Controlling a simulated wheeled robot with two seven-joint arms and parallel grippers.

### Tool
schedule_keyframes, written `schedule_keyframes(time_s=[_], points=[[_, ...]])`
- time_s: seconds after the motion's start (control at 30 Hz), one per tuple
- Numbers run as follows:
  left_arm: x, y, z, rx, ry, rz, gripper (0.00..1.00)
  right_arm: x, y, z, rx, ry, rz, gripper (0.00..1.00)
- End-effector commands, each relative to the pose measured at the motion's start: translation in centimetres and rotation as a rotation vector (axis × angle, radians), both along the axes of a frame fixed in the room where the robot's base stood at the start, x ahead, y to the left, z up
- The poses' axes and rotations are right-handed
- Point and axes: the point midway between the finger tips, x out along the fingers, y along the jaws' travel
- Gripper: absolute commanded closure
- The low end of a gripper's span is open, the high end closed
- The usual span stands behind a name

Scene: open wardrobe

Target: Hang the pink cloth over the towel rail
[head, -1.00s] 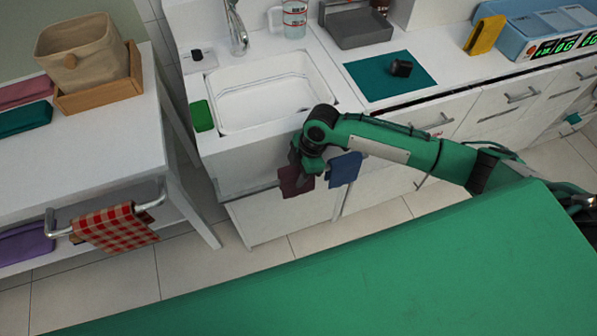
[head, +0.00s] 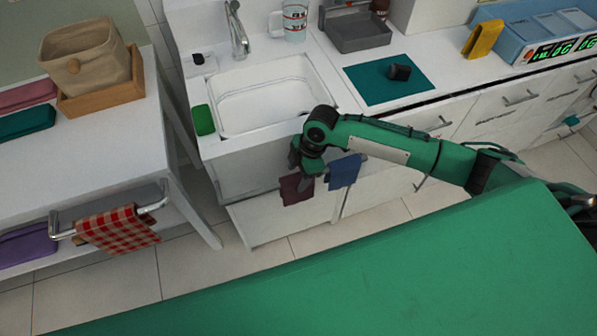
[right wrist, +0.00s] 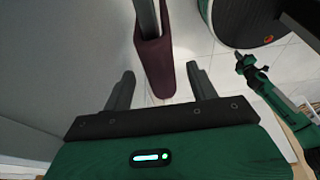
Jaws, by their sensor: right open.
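A dark maroon-pink cloth (head: 297,189) hangs over a metal rail at the sink cabinet's front. It also shows in the right wrist view (right wrist: 153,60), draped over the rail (right wrist: 147,18). A blue cloth (head: 345,171) hangs beside it. My right gripper (head: 304,168) is just above the maroon cloth. In the right wrist view my right gripper (right wrist: 161,78) has its fingers apart and empty, with the cloth beyond the fingertips. Another pink cloth (head: 24,93) lies folded on the left bench. My left gripper (right wrist: 243,64) shows small in the right wrist view; its jaws are unclear.
A red checkered cloth (head: 117,230) hangs on another rail (head: 153,206) on the left bench. The sink (head: 262,98) lies behind my right gripper. A green sponge (head: 203,120) is at its left edge. Open floor lies between bench and cabinet.

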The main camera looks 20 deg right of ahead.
Motion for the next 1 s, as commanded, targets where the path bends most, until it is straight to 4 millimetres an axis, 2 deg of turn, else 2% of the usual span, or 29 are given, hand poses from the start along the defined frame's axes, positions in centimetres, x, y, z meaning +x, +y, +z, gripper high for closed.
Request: schedule_keyframes(time_s=[0.13,0.27,0.7,0.83,1.0], points=[[0.0,0.0,0.0,0.0,0.0,0.0,1.0,0.0,-0.1,0.2,0.0,0.0,0.0,0.41],[0.0,0.0,-0.2,0.0,0.001,0.0,1.0,0.1,-0.5,1.5,0.0,-0.003,-0.001,0.41],[1.5,-0.3,-0.4,-0.003,-0.014,0.003,1.0,0.2,-3.3,10.4,-0.001,-0.003,0.0,0.41],[1.4,-0.3,-0.4,-0.003,-0.011,0.003,1.0,0.2,-3.8,12.2,-0.001,-0.001,0.0,0.41],[0.9,-0.2,-0.4,0.0,-0.005,0.003,1.0,0.2,-4.1,13.1,0.0,-0.001,0.0,0.41]])
